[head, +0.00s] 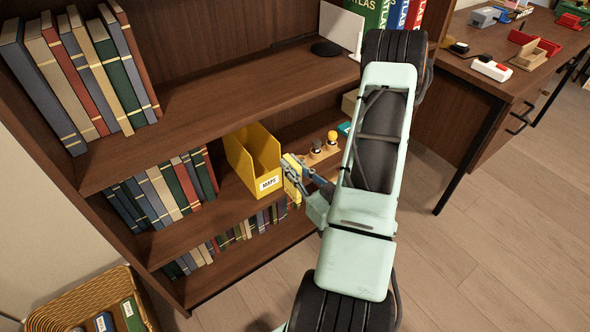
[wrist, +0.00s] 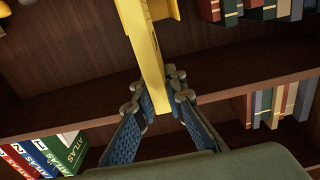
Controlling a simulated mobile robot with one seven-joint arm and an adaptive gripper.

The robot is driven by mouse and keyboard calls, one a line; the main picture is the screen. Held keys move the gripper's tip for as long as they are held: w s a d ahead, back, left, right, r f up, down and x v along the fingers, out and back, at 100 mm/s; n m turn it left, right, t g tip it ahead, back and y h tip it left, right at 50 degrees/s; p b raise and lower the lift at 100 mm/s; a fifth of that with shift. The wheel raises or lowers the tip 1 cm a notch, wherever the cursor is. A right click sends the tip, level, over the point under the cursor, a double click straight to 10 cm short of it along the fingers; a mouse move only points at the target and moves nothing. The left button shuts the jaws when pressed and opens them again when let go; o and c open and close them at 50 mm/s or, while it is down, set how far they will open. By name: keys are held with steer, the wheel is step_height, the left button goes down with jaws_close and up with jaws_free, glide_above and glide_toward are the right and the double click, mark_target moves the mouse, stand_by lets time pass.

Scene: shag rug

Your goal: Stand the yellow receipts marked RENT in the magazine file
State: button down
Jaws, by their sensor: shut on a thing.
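The yellow magazine file (head: 243,160) stands on the middle shelf in the head view, with a white label reading MAPS on its front. My gripper (head: 303,172) is just to its right, in front of the shelf. It is shut on a thin yellow item (head: 291,178), which looks like the yellow receipts; I cannot read RENT on it. In the wrist view my gripper's fingertips (wrist: 160,95) pinch the yellow item (wrist: 149,65) edge-on. In the head view the item is close to the file's right side; whether they touch is unclear.
The shelf unit (head: 230,85) holds books left of the file (head: 165,188) and above (head: 95,75). Small knobbed objects (head: 325,143) stand to the file's right. A wicker basket (head: 85,295) is at lower left. A desk (head: 500,75) stands at right, with open floor before it.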

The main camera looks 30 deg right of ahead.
steer(key=w+f+b, duration=0.1)
steer(key=w+b, duration=0.3)
steer(key=w, duration=1.5)
step_height(320, 180, down, 6)
steer(key=b, duration=0.5)
steer(key=shift+a, duration=0.35)
steer(key=shift+f, duration=0.8)
stand_by(0.3)
steer(key=c, duration=1.9)
jaws_free()
